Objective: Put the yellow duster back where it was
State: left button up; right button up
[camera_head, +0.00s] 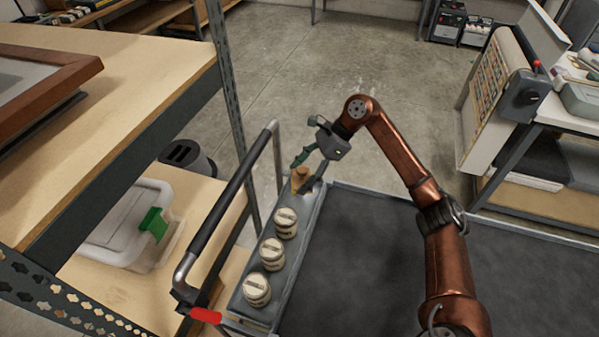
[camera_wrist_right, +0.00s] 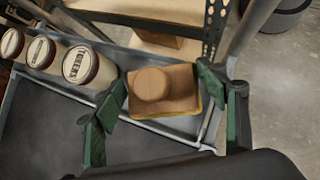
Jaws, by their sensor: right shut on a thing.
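The yellow duster (camera_head: 300,179) shows in the head view as a small tan block at the far end of the narrow grey tray (camera_head: 302,225). In the right wrist view the duster (camera_wrist_right: 162,88) has a tan wooden top with a round knob and a thin yellow edge below. My right gripper (camera_head: 305,174) is shut on it, with a green-padded finger on each side in the wrist view (camera_wrist_right: 163,100). I cannot tell whether its underside touches the tray. My left gripper is not in view.
Several cream labelled jars (camera_head: 272,253) stand in the tray, nearer than the duster. A black-gripped trolley handle (camera_head: 232,192) runs along the tray's left. The dark trolley deck (camera_head: 400,270) is clear. Shelving with a white green-latched box (camera_head: 120,225) stands left.

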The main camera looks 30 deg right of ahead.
aim_at(305, 178)
notch_tip(305, 178, down, 4)
jog(key=shift+r+b, duration=0.25)
jog(key=shift+b, duration=0.3)
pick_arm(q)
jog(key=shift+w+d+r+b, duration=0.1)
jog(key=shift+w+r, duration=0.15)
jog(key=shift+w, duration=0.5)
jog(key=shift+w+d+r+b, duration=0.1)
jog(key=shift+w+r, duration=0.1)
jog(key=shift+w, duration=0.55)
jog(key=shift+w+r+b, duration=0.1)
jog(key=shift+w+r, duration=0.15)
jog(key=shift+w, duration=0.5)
pick_arm(e)
jog(key=shift+f, duration=0.9)
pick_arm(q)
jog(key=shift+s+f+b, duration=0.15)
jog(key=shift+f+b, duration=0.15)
pick_arm(e)
jog(key=shift+f, duration=0.5)
jog(key=o, duration=1.4)
